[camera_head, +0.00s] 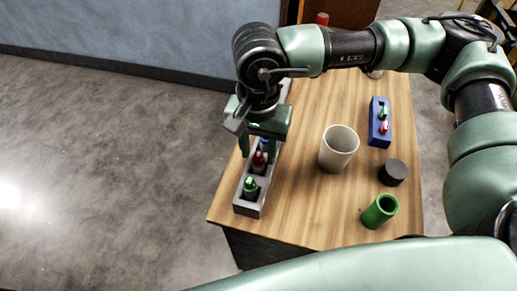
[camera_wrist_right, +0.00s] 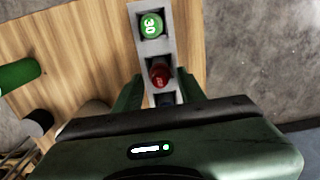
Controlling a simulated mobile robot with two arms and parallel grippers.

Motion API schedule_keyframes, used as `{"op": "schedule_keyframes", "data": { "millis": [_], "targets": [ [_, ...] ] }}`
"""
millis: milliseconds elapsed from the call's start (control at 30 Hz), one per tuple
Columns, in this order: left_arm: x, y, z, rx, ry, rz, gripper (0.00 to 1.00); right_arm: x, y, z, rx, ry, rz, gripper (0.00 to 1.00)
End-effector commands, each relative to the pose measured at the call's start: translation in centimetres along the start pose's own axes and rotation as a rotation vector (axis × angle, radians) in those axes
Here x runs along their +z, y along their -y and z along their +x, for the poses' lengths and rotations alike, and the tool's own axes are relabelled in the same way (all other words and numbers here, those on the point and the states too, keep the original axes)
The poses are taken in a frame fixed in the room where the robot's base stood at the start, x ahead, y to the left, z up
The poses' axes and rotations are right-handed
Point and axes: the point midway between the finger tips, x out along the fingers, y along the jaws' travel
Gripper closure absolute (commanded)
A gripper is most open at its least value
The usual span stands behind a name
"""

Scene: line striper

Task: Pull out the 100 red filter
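The red filter (camera_head: 259,161) stands upright in the middle of a grey slotted holder (camera_head: 246,207) on the wooden table. In the right wrist view the red filter (camera_wrist_right: 159,76) has a round top with a number too small to read surely. My right gripper (camera_head: 258,151) points down over the holder, with its fingers apart on either side of it. In the wrist view the right gripper (camera_wrist_right: 160,92) shows the fingers flanking the holder near the red filter, not visibly touching it. My left gripper is not in view.
A green filter marked 30 (camera_wrist_right: 151,26) stands in front of the red one; a blue one (camera_wrist_right: 166,100) is behind it, partly hidden. A white cup (camera_head: 338,149), black cap (camera_head: 393,173), green cylinder (camera_head: 380,211) and blue holder (camera_head: 379,123) stand to the right.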

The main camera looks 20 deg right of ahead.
Motion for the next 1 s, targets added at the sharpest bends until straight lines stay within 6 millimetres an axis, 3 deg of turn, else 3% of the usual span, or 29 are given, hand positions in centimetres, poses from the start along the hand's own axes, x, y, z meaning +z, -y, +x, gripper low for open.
{"op": "schedule_keyframes", "data": {
  "millis": [200, 333, 367, 1000],
  "targets": [
    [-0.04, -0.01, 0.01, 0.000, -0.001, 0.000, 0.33, -0.01, -0.02, -0.04, 0.000, 0.000, 0.000, 0.60],
    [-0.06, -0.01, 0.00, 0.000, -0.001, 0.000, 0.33, -0.01, -0.02, -0.04, 0.000, -0.001, 0.000, 0.96],
    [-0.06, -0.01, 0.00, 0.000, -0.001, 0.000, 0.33, -0.01, -0.02, -0.04, 0.000, -0.001, 0.000, 1.00],
    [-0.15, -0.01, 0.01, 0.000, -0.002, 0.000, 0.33, -0.03, 0.01, -0.84, 0.000, -0.001, 0.000, 1.00]
  ]
}}
